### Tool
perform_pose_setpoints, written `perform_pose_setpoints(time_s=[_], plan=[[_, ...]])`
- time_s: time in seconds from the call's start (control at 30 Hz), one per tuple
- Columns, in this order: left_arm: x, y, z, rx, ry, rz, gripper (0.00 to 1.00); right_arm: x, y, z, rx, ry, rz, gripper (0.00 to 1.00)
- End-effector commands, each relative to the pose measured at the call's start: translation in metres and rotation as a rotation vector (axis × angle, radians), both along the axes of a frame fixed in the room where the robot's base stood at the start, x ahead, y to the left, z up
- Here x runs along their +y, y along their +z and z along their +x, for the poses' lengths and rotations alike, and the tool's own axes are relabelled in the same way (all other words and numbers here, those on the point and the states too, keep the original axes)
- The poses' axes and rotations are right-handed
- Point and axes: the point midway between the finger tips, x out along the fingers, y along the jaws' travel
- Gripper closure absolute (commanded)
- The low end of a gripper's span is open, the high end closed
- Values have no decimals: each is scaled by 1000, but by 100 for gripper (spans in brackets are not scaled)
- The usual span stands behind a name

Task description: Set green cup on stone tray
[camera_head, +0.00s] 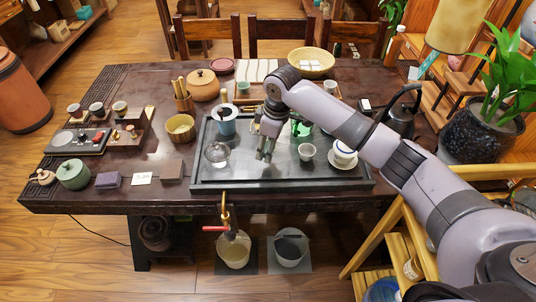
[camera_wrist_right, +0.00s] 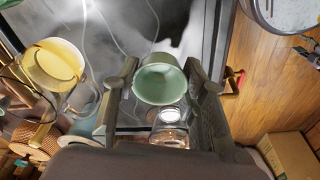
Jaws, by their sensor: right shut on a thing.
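The green cup (camera_wrist_right: 160,82) sits between the two fingers of my right gripper (camera_wrist_right: 162,88) in the right wrist view, its open mouth facing the camera. That gripper is shut on it. In the head view my right gripper (camera_head: 265,153) points down over the middle of the dark stone tray (camera_head: 240,176), and I cannot clearly make out the cup there. The tray's wet, shiny surface (camera_wrist_right: 120,35) also shows behind the cup in the wrist view. The gap between cup and tray is hard to judge. My left gripper is not in view.
On the tray, a glass pitcher (camera_head: 217,154) stands left of the gripper, a blue-white vessel (camera_head: 226,128) behind it, and a small white cup (camera_head: 307,152) and a lidded bowl (camera_head: 343,156) to the right. A bright green figure (camera_head: 301,129) is near the arm.

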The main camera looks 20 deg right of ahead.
Motion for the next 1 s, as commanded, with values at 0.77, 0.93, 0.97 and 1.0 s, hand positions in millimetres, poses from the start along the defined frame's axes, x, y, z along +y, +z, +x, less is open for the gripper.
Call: perform_pose_setpoints(time_s=[0.77,0.93,0.97,1.0], plan=[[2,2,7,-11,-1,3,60,0,-40,-1,1,0,0,53],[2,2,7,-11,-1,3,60,0,-40,-1,1,0,0,42],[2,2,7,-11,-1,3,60,0,-40,-1,1,0,0,41],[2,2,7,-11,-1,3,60,0,-40,-1,1,0,0,41]])
